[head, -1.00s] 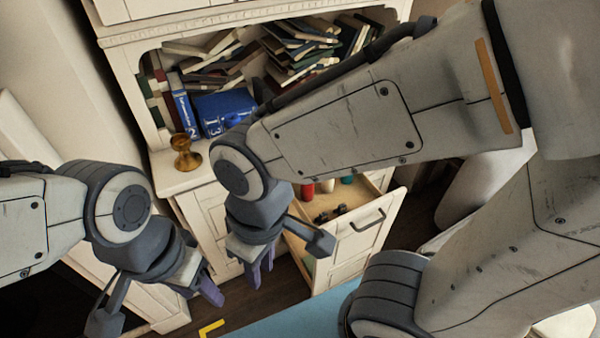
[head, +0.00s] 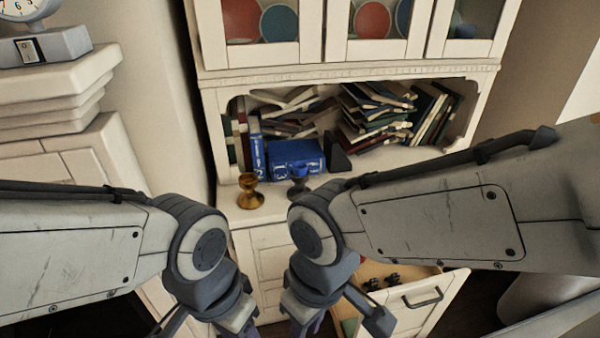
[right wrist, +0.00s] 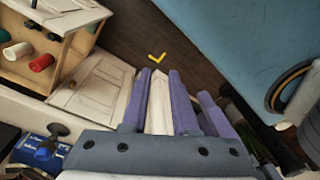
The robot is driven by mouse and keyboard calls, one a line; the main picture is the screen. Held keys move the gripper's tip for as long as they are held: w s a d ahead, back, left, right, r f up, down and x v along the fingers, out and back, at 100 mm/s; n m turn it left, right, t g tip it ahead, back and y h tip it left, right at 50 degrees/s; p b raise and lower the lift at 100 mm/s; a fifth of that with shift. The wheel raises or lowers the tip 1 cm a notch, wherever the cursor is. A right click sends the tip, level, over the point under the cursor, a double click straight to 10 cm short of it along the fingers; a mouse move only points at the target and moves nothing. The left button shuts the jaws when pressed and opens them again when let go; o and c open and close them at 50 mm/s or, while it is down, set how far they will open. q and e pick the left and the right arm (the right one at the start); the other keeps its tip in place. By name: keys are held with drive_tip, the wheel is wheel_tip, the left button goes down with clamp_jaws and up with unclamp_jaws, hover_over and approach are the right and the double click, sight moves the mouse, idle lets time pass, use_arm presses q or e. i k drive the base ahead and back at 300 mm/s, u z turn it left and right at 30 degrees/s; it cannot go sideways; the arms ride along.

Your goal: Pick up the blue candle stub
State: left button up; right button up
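The blue candle stub (head: 299,169) appears to stand in a dark candle holder (head: 299,188) on the cabinet counter, in front of a blue box. In the right wrist view the blue stub (right wrist: 44,152) shows at lower left beside the dark holder (right wrist: 60,130). My right gripper (head: 303,328) hangs in front of and below the counter, well apart from the stub.
A brass goblet-shaped holder (head: 250,192) stands left of the dark one. Behind are a blue box (head: 295,156) and books (head: 375,112). An open drawer (head: 405,300) below holds items, including a red stub (right wrist: 41,62). My right arm is near the counter's right side.

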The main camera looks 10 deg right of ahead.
sight(299, 169)
drive_tip(key=k, duration=0.5)
drive_tip(key=z, duration=1.05)
drive_tip(key=i, duration=1.2)
drive_tip(key=u, duration=1.75)
